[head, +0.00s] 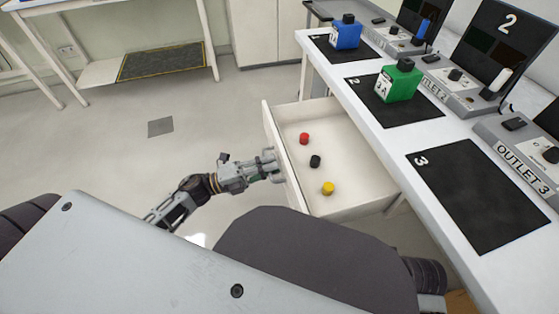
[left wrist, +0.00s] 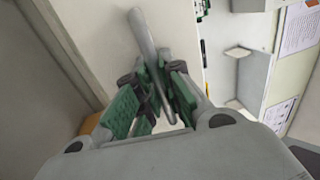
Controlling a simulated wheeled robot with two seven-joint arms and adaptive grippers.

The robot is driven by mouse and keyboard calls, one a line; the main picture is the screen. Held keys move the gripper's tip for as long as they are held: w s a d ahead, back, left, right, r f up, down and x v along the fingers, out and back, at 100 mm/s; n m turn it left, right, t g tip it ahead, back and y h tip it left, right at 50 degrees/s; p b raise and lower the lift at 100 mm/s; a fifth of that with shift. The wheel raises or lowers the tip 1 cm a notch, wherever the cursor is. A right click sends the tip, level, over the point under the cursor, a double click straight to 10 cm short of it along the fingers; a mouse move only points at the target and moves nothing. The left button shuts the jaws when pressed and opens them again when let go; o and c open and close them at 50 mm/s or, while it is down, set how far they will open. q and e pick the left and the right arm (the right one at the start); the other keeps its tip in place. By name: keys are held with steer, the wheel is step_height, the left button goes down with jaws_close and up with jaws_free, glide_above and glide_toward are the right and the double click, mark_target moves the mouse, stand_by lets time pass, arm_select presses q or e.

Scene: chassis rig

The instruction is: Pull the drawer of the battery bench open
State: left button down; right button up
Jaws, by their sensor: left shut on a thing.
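The white drawer (head: 345,183) of the battery bench (head: 375,138) stands pulled out from under the bench top. A red, a black and a yellow cap-like piece lie inside it: red (head: 304,139), black (head: 315,161), yellow (head: 328,188). My left gripper (head: 272,166) is at the drawer's front panel, on its outer side. In the left wrist view its green-padded fingers (left wrist: 152,98) are shut on a grey bar handle (left wrist: 146,40) in front of the pale panel. My right gripper is not in view.
A blue box (head: 346,36) and a green box (head: 398,84) stand on black mats on the bench top. The third mat (head: 468,198) is empty. Outlet units line the bench's back. Open floor lies left of the drawer, with a side table (head: 140,68) beyond.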

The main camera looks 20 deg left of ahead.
arm_select(q)
steer(key=shift+s+a, duration=0.25)
steer(key=shift+a, duration=0.05)
steer(key=c, duration=1.5)
jaws_free()
steer(key=shift+v, duration=6)
